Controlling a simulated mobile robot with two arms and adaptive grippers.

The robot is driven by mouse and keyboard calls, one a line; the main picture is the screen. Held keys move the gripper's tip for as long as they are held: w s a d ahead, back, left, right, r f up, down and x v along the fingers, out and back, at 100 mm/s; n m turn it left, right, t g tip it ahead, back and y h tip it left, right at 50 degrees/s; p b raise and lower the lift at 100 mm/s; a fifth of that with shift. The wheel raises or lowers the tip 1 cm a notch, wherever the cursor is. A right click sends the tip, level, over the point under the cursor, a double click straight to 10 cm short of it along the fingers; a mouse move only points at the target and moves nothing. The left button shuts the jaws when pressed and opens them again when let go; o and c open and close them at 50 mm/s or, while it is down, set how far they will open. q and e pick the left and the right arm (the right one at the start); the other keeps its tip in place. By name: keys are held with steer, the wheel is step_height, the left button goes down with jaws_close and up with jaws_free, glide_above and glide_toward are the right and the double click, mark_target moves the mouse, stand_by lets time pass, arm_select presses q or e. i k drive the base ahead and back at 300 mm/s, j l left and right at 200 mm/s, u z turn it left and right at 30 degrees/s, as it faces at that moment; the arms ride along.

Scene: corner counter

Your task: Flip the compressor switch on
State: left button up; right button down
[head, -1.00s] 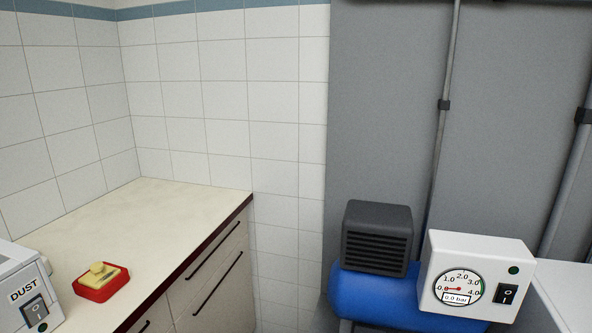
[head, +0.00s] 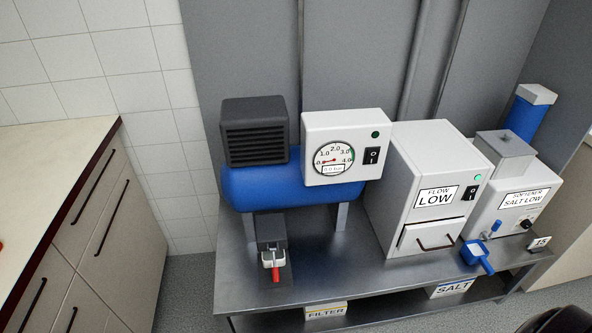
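The compressor has a blue tank (head: 290,190), a dark ribbed motor block (head: 254,130) and a white control box (head: 345,122). It stands on a metal bench. The black rocker switch (head: 371,156) is on the right of the control box front. The round gauge (head: 333,157) has its red needle at about zero and seems to read 0.0 bar. A small dark green lamp (head: 375,135) above the switch looks unlit. Neither of my grippers shows in the head view.
A dark fitting (head: 271,235) with a red lever sits below the tank. A white FLOW LOW unit (head: 425,170) with a lit green lamp stands right of the compressor, then a SOFTENER SALT LOW unit (head: 510,185) and a blue scoop (head: 478,255). Counter drawers (head: 105,240) are at left.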

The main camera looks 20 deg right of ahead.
mark_target(372, 155)
steer(key=z, duration=1.3)
